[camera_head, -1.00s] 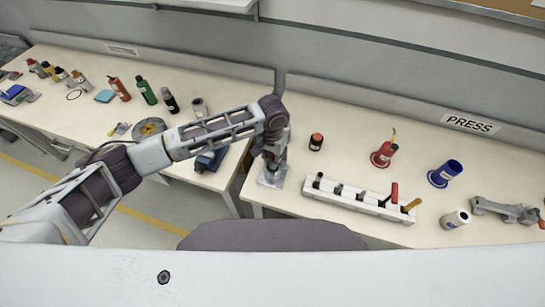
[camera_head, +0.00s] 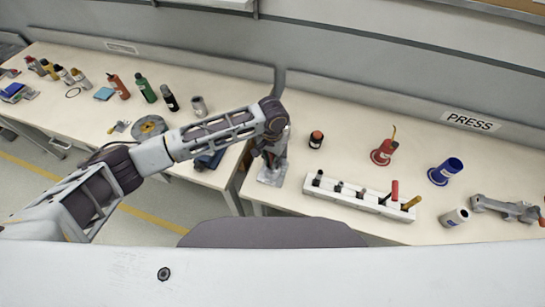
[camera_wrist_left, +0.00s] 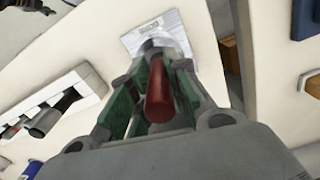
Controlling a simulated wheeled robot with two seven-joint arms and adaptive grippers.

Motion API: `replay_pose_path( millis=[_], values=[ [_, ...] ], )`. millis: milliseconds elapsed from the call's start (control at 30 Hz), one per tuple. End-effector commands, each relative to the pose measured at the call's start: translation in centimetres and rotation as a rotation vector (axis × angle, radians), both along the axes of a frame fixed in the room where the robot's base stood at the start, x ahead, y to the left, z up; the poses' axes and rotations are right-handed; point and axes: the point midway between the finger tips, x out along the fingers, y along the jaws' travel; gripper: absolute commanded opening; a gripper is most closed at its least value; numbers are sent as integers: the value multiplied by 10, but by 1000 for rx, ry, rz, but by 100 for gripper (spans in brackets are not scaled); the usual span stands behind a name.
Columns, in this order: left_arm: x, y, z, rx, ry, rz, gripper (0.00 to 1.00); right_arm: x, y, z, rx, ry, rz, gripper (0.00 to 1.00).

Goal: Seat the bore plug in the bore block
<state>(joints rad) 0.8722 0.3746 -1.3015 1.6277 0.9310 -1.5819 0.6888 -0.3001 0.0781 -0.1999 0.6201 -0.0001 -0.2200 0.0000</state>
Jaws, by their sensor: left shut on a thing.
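My left gripper (camera_wrist_left: 150,92) is shut on the bore plug (camera_wrist_left: 159,92), whose red handle sits between the green-lined fingers in the left wrist view. Past the handle, a shiny round metal part (camera_wrist_left: 158,42) shows above a pale labelled plate (camera_wrist_left: 146,30); I cannot tell whether it belongs to the plug or the bore block. In the head view, my left gripper (camera_head: 268,155) points down at the bore block, whose grey base (camera_head: 270,176) stands near the bench's left end. The gripper and wrist hide the plug there, and how deep it sits cannot be told. My right gripper is not in view.
A white rack (camera_head: 350,197) with several tools stands right of the block. A gap separates the left bench (camera_head: 75,115) from this one.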

Motion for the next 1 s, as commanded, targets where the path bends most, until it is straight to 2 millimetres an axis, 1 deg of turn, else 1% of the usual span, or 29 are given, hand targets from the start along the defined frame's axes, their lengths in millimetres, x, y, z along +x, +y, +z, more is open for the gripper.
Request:
replay_pose_path(
  millis=[67,100,267,300,567,733,867,1000],
  values=[
    [0,0,-1,0,0,0,0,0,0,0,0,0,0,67],
    [0,0,-1,0,-1,0,20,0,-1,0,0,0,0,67],
    [0,0,-1,0,-1,0,41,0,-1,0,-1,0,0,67],
    [0,0,-1,0,-1,0,43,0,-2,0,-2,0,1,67],
    [0,0,-1,0,0,0,43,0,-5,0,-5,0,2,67],
    [0,0,2,0,-1,1,43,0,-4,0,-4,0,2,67],
    [1,0,11,0,-1,1,43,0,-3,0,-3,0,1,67],
    [1,0,27,0,-3,1,43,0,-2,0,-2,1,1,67]
  ],
)
